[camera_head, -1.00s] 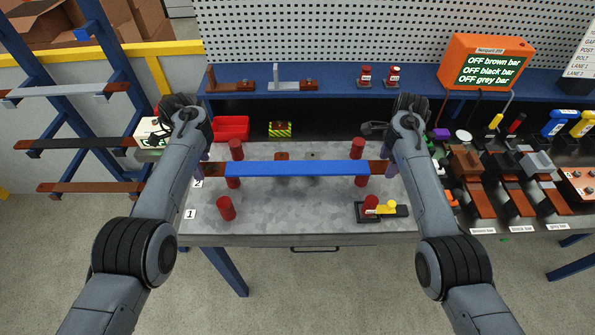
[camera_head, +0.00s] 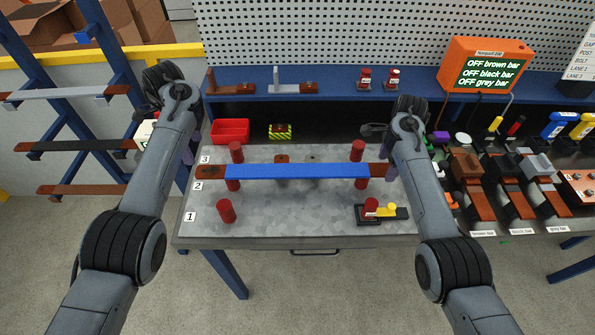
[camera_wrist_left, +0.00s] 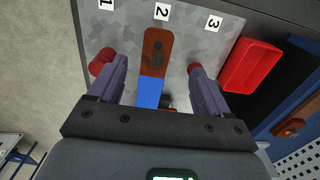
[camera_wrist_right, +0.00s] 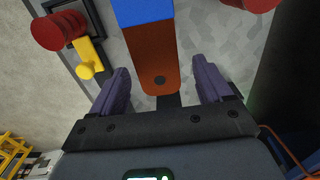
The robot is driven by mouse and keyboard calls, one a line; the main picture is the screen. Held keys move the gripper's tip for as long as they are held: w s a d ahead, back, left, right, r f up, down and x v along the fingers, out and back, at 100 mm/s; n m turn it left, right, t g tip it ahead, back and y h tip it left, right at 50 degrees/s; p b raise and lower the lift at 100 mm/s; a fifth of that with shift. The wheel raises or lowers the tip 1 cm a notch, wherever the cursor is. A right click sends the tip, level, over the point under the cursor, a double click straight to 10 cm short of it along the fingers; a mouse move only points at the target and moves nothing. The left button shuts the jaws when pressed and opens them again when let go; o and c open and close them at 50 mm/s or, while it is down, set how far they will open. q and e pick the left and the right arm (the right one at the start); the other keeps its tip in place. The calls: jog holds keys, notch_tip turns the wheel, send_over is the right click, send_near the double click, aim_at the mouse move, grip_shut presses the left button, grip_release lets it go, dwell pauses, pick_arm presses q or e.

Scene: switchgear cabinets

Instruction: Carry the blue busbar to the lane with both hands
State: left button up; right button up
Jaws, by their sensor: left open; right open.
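The blue busbar (camera_head: 297,170) lies level across the metal table, with bare copper ends, between the front and back red posts near the lane label 2 (camera_head: 198,186). Its left copper end (camera_wrist_left: 157,50) shows in the left wrist view, between and beyond the open fingers of my left gripper (camera_wrist_left: 158,88). In the head view that gripper (camera_head: 180,130) is left of the bar's left end, apart from it. My right gripper (camera_wrist_right: 163,90) is open around the right copper end (camera_wrist_right: 152,58); I cannot tell whether it touches. In the head view its fingers are partly hidden by my arm.
Red posts (camera_head: 226,210) stand on the table. A yellow-handled clamp (camera_head: 392,210) sits front right. A red bin (camera_head: 231,131) and a striped block (camera_head: 279,131) are at the back. A rack with bars (camera_head: 80,144) stands left; tools and coloured bars crowd the right.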

jog(key=shift+r, duration=0.3)
pick_arm(q)
notch_tip(320, 180, up, 3)
jog(key=shift+r, duration=0.2)
pick_arm(e)
notch_tip(320, 180, up, 12)
jog(key=shift+f, duration=0.25)
dwell(0.3)
